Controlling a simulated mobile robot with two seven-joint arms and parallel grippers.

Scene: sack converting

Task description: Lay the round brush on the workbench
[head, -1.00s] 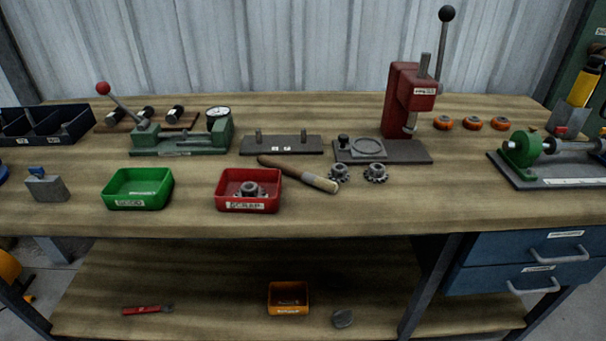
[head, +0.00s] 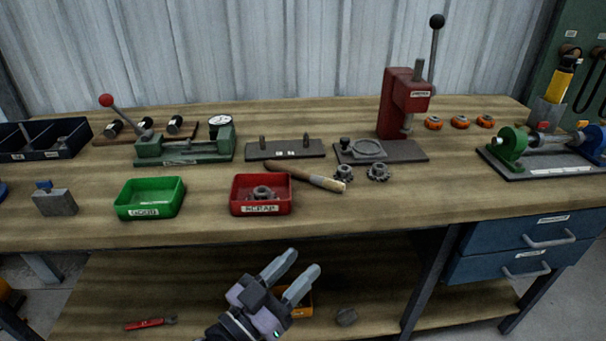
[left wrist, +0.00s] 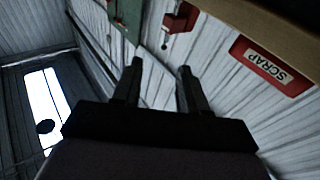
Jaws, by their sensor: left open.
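A brush with a brown wooden handle and a pale tip (head: 307,177) lies slanted on the workbench (head: 400,203), just behind and right of the red SCRAP bin (head: 262,209). I cannot tell if its handle touches the bin's rim. My left gripper (head: 302,262) is open and empty, below and in front of the bench's front edge, apart from the brush. Its two fingers also show in the left wrist view (left wrist: 160,68) with nothing between them; the SCRAP bin is at upper right there (left wrist: 270,67). My right gripper is not in view.
Two gears (head: 378,172) sit right of the brush tip. A red press (head: 396,105) and a flat dark plate with pins (head: 285,150) stand behind. A green bin (head: 150,198) is at left. My gripper partly hides an orange bin (head: 304,307) on the lower shelf. The front right bench top is clear.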

